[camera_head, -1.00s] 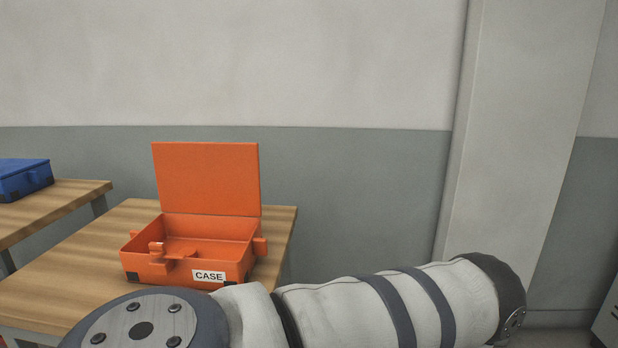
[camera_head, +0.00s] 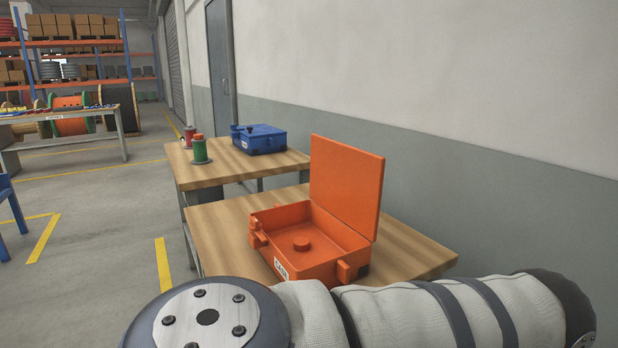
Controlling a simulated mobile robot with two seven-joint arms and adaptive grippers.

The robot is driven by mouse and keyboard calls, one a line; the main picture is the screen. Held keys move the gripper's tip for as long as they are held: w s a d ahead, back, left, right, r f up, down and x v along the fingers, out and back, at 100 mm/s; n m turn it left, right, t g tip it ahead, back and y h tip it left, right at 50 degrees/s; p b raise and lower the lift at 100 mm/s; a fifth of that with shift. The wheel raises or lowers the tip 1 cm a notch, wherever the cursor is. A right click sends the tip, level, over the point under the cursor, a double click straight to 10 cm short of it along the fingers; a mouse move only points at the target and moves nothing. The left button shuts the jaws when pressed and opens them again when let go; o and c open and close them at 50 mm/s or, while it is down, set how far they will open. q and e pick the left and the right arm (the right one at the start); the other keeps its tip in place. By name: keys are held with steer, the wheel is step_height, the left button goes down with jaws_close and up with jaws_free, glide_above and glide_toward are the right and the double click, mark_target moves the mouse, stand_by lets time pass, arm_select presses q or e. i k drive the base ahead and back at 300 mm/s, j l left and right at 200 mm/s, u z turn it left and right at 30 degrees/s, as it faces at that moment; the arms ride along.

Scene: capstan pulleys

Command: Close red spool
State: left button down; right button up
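An orange case (camera_head: 318,254) with a label on its front stands on the near wooden table. Its lid (camera_head: 346,187) stands upright, so the case is open. A low round orange piece (camera_head: 301,244) shows on its floor. Neither of my grippers is in view; only one of my arms' links crosses the bottom of the picture, in front of the near table.
A closed blue case (camera_head: 259,140) lies on the farther table (camera_head: 222,167). The near table (camera_head: 415,258) stands close to the wall. Large reels, a workbench (camera_head: 70,113) and shelving are far left. The floor left of the tables is mostly clear.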

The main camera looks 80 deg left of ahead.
mark_target(189, 130)
steer(key=i+j+u, duration=0.1)
steer(key=i+u, duration=0.2)
steer(key=u, duration=0.2)
steer(key=i+u, duration=0.3)
steer(key=u, duration=0.15)
steer(key=i+l+u, duration=0.1)
steer(key=i+u, duration=0.2)
steer(key=u, duration=0.2)
steer(key=i+l+u, duration=0.25)
steer(key=u, duration=0.25)
steer(key=i+l+u, duration=0.1)
steer(key=u, duration=0.3)
steer(key=i+l+u, duration=0.15)
steer(key=u, duration=0.3)
steer(key=i+l+u, duration=0.25)
steer(key=u, duration=0.15)
steer(key=i+l+u, duration=0.15)
steer(key=u, duration=0.3)
steer(key=l+u, duration=0.4)
steer(key=i+j, duration=0.05)
